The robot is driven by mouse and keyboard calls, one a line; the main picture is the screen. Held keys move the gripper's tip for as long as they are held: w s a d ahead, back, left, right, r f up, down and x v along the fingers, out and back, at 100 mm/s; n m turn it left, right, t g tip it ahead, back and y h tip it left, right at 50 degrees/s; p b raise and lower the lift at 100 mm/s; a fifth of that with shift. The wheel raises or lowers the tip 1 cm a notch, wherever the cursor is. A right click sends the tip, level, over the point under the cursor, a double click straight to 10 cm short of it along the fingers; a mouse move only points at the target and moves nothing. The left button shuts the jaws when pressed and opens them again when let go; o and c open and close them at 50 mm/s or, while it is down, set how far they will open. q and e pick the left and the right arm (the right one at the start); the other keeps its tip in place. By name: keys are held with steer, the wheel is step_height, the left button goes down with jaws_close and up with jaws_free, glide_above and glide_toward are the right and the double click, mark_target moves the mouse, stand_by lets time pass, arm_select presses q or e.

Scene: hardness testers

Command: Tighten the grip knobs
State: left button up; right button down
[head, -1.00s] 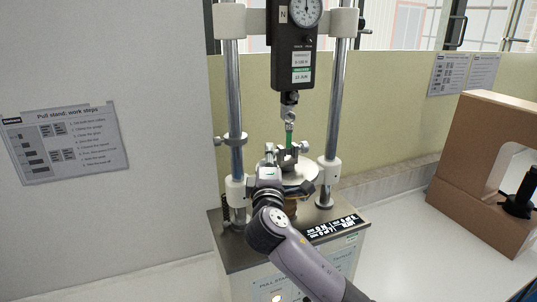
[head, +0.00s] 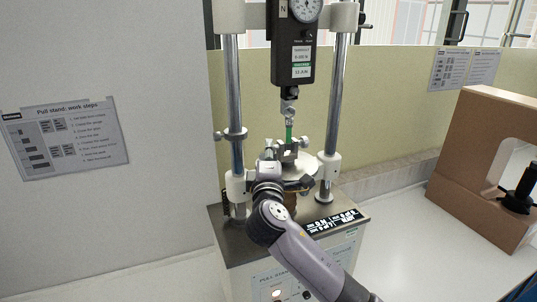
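The pull stand has a small metal grip (head: 288,152) on a round plate (head: 308,164), with a green strip (head: 289,134) rising from it to the hook below the gauge (head: 293,45). A silver grip knob (head: 304,142) sticks out at the grip's right side. Another silver knob-like part (head: 269,153) shows at its left, just above my gripper. My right gripper (head: 283,180) is in front of the plate, below the grip. Its wrist hides its fingertips, so I cannot tell whether it is open or touches a knob. My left gripper is out of view.
Steel columns (head: 235,90) stand on both sides of the grip, with a clamp knob (head: 219,135) on the left one. A brown frame (head: 465,165) stands at the right. The bench between is clear.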

steer(key=shift+r+g+p, duration=0.2)
steer(key=shift+g+p, duration=0.3)
steer(key=shift+p, duration=0.15)
steer(key=shift+r+n+g+p, duration=0.1)
steer(key=shift+n+g+p, duration=0.3)
steer(key=shift+g, duration=0.1)
steer(key=shift+w+r+n+g, duration=0.15)
steer(key=shift+n+g, duration=0.2)
steer(key=shift+g, duration=0.75)
steer(key=shift+s+r+n+g, duration=0.1)
steer(key=shift+n+g, duration=0.25)
steer(key=shift+g, duration=0.75)
steer(key=c, duration=1.6)
jaws_free()
steer(key=shift+a, duration=0.1)
